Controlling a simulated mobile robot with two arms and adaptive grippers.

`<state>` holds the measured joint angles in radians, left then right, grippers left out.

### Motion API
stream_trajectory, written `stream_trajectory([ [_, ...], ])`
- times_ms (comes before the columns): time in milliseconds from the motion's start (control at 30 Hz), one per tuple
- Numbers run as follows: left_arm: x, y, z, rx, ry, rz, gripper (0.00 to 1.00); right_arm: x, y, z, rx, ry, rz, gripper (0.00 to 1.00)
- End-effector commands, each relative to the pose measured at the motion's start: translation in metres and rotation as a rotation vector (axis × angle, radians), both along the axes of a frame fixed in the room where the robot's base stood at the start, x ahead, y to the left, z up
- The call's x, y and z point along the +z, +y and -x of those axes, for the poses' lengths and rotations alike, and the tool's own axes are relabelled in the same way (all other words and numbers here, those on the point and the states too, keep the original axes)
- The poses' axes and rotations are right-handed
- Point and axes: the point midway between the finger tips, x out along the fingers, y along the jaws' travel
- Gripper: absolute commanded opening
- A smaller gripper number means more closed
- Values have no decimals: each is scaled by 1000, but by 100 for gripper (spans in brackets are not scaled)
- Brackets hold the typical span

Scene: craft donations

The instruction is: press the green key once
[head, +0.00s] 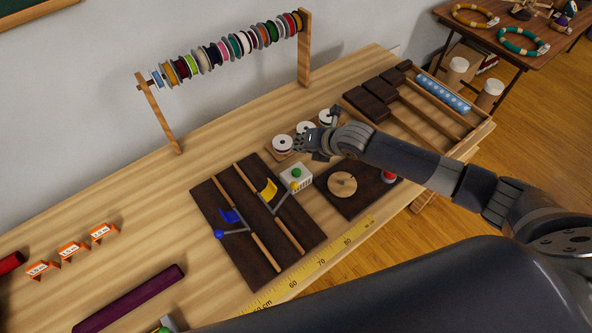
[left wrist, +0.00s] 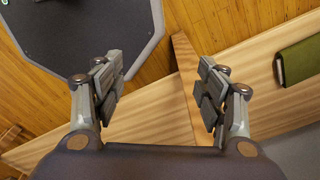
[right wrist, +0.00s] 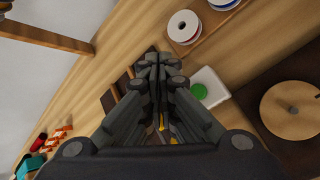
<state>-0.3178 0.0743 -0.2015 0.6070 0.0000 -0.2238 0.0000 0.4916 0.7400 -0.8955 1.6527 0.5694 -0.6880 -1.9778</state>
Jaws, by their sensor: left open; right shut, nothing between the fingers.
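The green key (head: 296,173) is a round green button on top of a small white box (head: 302,183) beside the dark slotted board. In the right wrist view the green key (right wrist: 199,91) lies just right of my fingers. My right gripper (head: 303,144) is shut and empty, above the table and behind the white box in the head view; it looks apart from the key. My right fingertips (right wrist: 158,58) also show in the right wrist view. My left gripper (left wrist: 157,90) is open and empty in the left wrist view, and is out of the head view.
A dark board with a wooden disc (head: 342,185) and a red button (head: 389,176) stands right of the box. White spools (head: 282,145) stand behind. Another green-topped item (head: 163,330) shows at the bottom edge.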

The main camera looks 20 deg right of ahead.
Motion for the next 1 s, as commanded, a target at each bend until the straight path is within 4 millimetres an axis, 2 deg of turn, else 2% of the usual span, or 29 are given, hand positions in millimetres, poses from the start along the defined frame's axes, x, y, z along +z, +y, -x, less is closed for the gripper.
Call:
stream_trajectory([
  [133, -5, -4, -3, -1, -6, 5, 66, -6, 0, 0, -1, 0, -1, 0],
  [333, -21, -1, -31, -2, -47, 4, 66, -26, 0, 0, -1, 0, -1, 0],
  [433, -33, 0, -39, -1, -59, 4, 66, -40, 0, 0, -1, 2, -1, 0],
  [633, -60, 2, -32, 0, -47, -1, 66, -69, 0, 0, -1, 2, -1, 0],
  [733, -67, 3, -25, 0, -36, -2, 66, -79, 0, 0, -1, 0, -1, 0],
  [1000, -73, 4, -18, 0, -26, -3, 66, -88, 0, 0, -1, 0, -1, 0],
])
